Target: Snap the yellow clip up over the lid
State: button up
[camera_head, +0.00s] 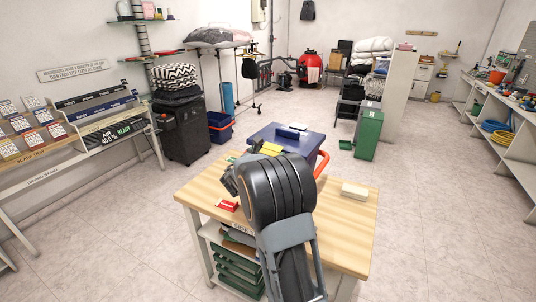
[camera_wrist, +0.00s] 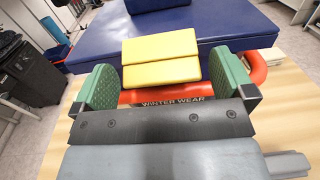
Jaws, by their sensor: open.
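The yellow clip (camera_wrist: 161,58) has two flat panels with a seam between them, and its upper panel lies against the blue lid (camera_wrist: 95,35) in the wrist view. It also shows small in the head view (camera_head: 271,148), beside the blue lid (camera_head: 300,139). My gripper (camera_wrist: 164,86) has green finger pads, spread wide to the left and right of the clip's lower panel. Nothing is held between them. I cannot tell whether the clip is latched. My arm hides most of the gripper and the box front in the head view.
The wooden table (camera_head: 345,232) carries a red item (camera_head: 227,205) and a pale block (camera_head: 354,191). The table's right side is mostly clear.

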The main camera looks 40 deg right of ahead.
jog(key=shift+w+d, duration=0.1)
jog(key=shift+d, duration=0.05)
jog(key=shift+c, duration=0.5)
jog(key=c, duration=0.7)
jog(key=shift+d+r+p, duration=0.1)
jog(key=shift+r+p, duration=0.3)
jog(key=shift+p, duration=0.45)
jog(key=y+p, duration=0.1)
jog(key=r+p, duration=0.1)
jog(key=p, duration=0.1)
jog(key=shift+w+d+g+y, duration=0.1)
jog(key=shift+d+g+y, duration=0.15)
jog(key=shift+g+y, duration=0.15)
jog(key=y+p, duration=0.1)
jog(key=p, duration=0.3)
jog(key=shift+w+d+g+y, duration=0.15)
jog(key=shift+d+g+y, duration=0.15)
jog(key=shift+d+y, duration=0.1)
jog(key=shift+f+p, duration=0.35)
jog(key=shift+p, duration=0.05)
